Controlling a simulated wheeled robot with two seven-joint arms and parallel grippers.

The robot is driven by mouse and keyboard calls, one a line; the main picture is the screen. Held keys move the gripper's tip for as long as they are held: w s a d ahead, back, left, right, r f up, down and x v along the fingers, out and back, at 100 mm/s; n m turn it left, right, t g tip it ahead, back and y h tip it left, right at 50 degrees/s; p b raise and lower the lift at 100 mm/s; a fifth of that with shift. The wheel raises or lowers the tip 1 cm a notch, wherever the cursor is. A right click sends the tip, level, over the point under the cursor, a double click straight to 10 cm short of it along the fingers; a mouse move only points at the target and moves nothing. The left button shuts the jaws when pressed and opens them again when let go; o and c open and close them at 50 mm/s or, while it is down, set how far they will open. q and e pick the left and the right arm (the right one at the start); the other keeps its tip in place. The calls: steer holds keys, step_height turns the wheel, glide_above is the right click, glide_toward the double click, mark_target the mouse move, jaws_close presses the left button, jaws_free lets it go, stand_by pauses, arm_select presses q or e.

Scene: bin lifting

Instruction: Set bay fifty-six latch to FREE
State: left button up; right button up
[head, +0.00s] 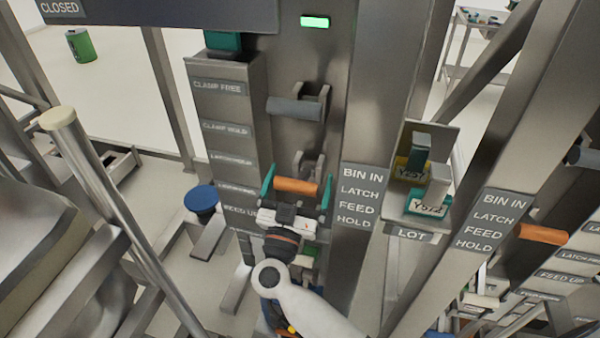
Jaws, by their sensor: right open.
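My right gripper (297,188) is open, its two teal fingers on either side of an orange lever handle (296,186) on the grey post. The fingers look level with the handle; I cannot tell if they touch it. Above it, a grey lever handle (294,108) sits in a bracket. A label plate (218,128) left of the levers reads CLAMP FREE, CLAMP HOLD and LATCH HOLD; its lower lines are hard to read. A sign (360,197) on the right reads BIN IN, LATCH, FEED, HOLD. No bay number is legible. My left gripper is not in view.
A lot shelf (410,233) with cards stands to the right. Beyond it, another post has a similar sign (490,220) and an orange handle (543,234). A green light (315,22) is lit above. A blue round-topped object (201,199) and metal rails stand left.

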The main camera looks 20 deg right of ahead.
steer(key=shift+w+d+r, duration=0.15)
steer(key=shift+w+d, duration=0.05)
steer(key=shift+w, duration=0.15)
